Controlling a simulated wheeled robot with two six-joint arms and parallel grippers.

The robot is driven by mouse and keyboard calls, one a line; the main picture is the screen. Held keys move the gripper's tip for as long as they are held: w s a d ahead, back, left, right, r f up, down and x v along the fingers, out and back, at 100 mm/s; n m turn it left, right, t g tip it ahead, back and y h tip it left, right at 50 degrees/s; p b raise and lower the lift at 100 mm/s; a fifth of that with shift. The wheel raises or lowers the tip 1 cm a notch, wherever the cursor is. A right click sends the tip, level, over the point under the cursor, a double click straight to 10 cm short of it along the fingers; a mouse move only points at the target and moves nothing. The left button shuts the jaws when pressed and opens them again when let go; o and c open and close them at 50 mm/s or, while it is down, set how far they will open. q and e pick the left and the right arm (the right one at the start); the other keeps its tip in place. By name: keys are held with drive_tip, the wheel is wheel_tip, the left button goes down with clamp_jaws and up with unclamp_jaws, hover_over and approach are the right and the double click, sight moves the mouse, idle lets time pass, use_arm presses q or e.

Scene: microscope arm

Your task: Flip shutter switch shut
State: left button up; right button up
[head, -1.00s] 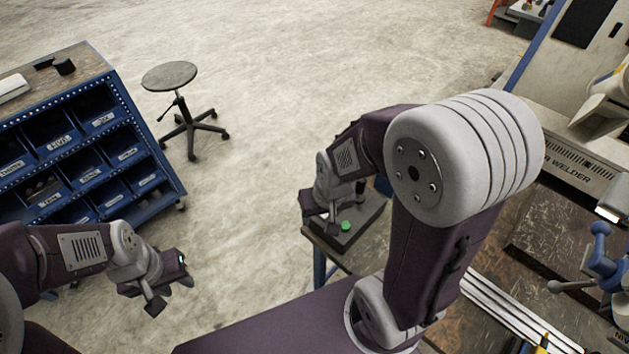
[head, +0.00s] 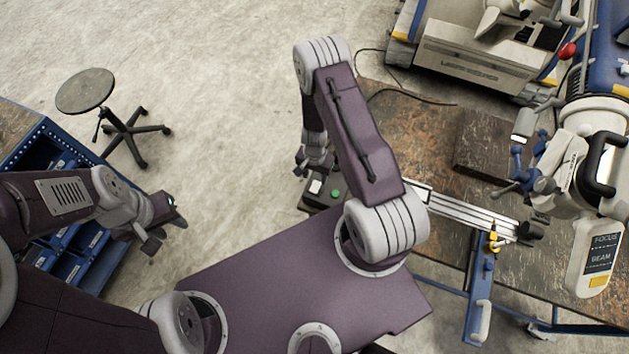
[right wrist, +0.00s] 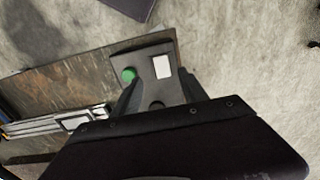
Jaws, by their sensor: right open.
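A dark control box (head: 318,202) sits at the bench's left corner. It has a green button (head: 336,193) and a white plate (head: 315,186). In the right wrist view the box (right wrist: 148,57) shows the green button (right wrist: 129,74), the white plate (right wrist: 162,67) and a dark round part (right wrist: 156,104) low between the fingers. I cannot tell for sure which part is the shutter switch. My right gripper (head: 312,172) is open and empty above the box; its fingers also show in the right wrist view (right wrist: 160,94). My left gripper (head: 168,230) is open and empty, away from the bench.
The worn bench (head: 410,135) holds a metal rail (head: 470,212) and a dark plate (head: 485,143). The microscope head (head: 595,258) with focus and beam labels is at right. A stool (head: 85,92) and a blue bin rack (head: 60,150) stand at left. Open floor lies between.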

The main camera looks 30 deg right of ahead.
sight(315, 189)
drive_tip(key=f+b, duration=0.9)
drive_tip(key=shift+w+a+f, duration=0.1)
drive_tip(key=shift+w+f, duration=0.05)
drive_tip(key=shift+w, duration=0.05)
drive_tip(key=shift+s+f, duration=0.1)
